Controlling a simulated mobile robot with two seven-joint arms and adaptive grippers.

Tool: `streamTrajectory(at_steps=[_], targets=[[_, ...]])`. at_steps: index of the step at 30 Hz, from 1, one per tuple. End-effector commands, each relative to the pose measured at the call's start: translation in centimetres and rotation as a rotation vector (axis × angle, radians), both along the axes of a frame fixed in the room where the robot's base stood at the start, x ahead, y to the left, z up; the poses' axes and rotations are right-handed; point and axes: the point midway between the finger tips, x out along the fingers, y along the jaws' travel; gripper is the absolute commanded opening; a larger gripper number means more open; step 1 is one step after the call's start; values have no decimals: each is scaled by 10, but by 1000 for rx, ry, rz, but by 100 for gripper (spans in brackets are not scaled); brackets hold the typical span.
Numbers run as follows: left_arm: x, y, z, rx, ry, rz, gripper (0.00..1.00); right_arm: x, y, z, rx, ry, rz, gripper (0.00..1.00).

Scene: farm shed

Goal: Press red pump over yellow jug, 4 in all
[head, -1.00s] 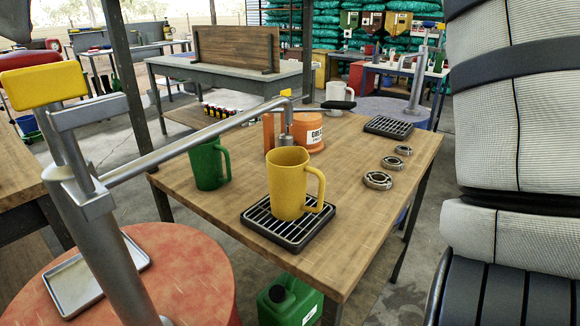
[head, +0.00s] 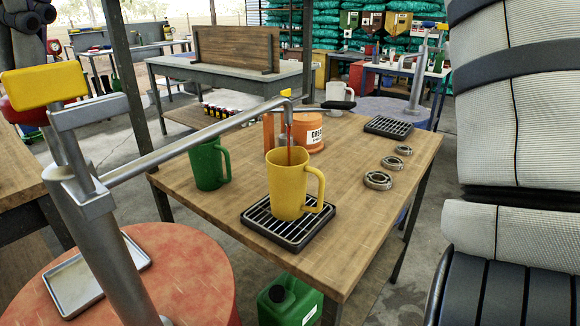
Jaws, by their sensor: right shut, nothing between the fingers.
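The red pump's grey post (head: 108,245) rises from a red drum (head: 185,265) at lower left. Its yellow press pad (head: 44,85) is at the left edge. Its pipe reaches right, with the spout over the yellow jug (head: 288,192). A thin red stream runs from the spout into the jug's mouth. The jug stands upright on a black grate (head: 262,222). My right gripper (head: 28,42) is shut and empty at the top left corner, partly out of frame, just above the pad; I cannot tell whether it touches. My left gripper is not in view.
A green jug (head: 206,165) stands left of the yellow jug on the wooden table (head: 350,215). An orange tub (head: 308,142) is behind it. Metal rings (head: 378,180) and an empty grate (head: 389,127) lie to the right. A white mug (head: 338,94) stands farther back.

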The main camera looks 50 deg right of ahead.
Motion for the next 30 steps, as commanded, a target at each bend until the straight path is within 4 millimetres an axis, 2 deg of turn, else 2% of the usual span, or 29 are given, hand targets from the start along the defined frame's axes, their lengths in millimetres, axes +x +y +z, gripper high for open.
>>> streamTrajectory(at_steps=[16, 30], targets=[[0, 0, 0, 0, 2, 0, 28, 0, 0, -21, -3, 5, 0, 0], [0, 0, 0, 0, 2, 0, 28, 1, 0, -24, -2, 4, -1, 0]])
